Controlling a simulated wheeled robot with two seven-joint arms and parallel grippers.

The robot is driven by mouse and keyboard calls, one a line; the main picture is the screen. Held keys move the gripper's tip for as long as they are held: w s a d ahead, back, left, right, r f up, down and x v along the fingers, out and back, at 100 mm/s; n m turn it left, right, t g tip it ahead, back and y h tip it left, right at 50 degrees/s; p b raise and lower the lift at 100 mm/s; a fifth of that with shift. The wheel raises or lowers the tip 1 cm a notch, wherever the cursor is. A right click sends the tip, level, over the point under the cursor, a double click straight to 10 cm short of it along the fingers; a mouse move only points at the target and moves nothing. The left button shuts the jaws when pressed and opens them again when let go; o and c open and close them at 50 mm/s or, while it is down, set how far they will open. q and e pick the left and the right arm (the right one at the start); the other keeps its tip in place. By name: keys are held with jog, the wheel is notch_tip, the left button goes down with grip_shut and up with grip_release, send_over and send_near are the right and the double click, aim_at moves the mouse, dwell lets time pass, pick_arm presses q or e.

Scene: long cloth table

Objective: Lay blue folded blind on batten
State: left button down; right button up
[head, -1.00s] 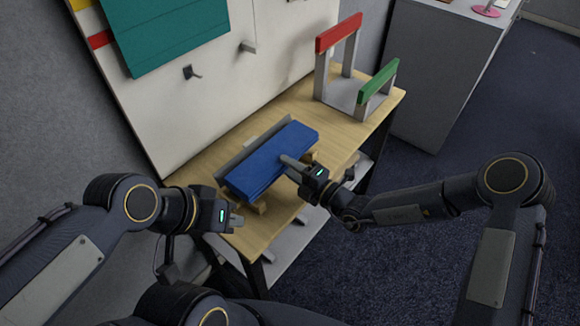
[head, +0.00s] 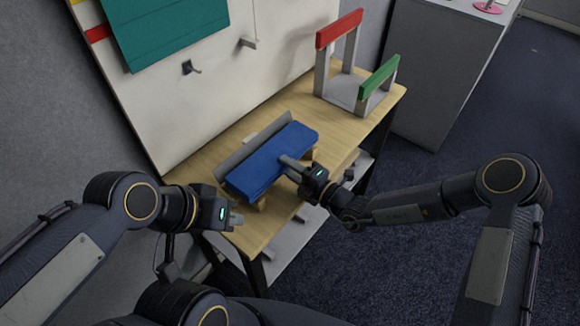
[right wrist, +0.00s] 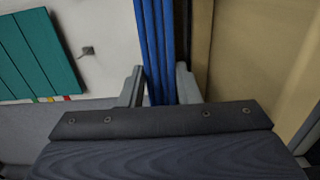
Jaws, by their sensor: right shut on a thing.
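The blue folded blind (head: 270,163) is a flat blue stack lying lengthwise over wooden supports on the table, beside a long grey upright piece. My right gripper (head: 286,163) is shut on the blind at its near long edge. In the right wrist view the blind (right wrist: 160,45) runs between the two fingers. My left gripper (head: 236,218) is at the near left end of the blind, apart from it; its finger gap is not clear. I cannot tell which piece is the batten; the grey strip (head: 236,150) behind the blind may be it.
A grey stand with a red bar (head: 339,29) and a green bar (head: 379,76) stands at the table's far end. A white board (head: 150,105) with a teal panel (head: 165,30) and two hooks rises behind. The wooden table top (head: 300,103) is clear between blind and stand.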

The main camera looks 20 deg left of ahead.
jog(key=shift+f, duration=0.45)
jog(key=o, duration=1.2)
jog(key=shift+f, duration=0.1)
jog(key=v, duration=0.8)
jog(key=s+d+r+n+g+h, duration=0.1)
jog(key=s+d+r+n+g, duration=0.15)
jog(key=d+r+n, duration=0.4)
jog(key=s+d+r+n+g+h, duration=0.1)
jog(key=s+r+n+g, duration=0.2)
jog(key=n, duration=0.6)
jog(key=s+d+r+n+g+h, duration=0.1)
jog(key=s+d+r+n, duration=0.35)
jog(key=n, duration=0.35)
jog(key=s+d+n+t+h, duration=0.2)
jog(key=s+d+n+h, duration=0.1)
jog(key=d+n, duration=0.2)
jog(key=s+d+r+n+t+h+p, duration=0.1)
jog(key=s+d+n+t+h, duration=0.1)
jog(key=d, duration=0.5)
jog(key=s+d+n+t+h+p, duration=0.1)
jog(key=s+d+n+t+h, duration=0.1)
jog(key=s+d+n+h, duration=0.3)
jog(key=shift+s+d+r+n, duration=0.2)
jog(key=shift+d+n, duration=0.3)
jog(key=shift+n, duration=0.3)
jog(key=shift+s+d+r+n, duration=0.2)
jog(key=shift+d+n, duration=0.25)
jog(key=shift+n, duration=0.3)
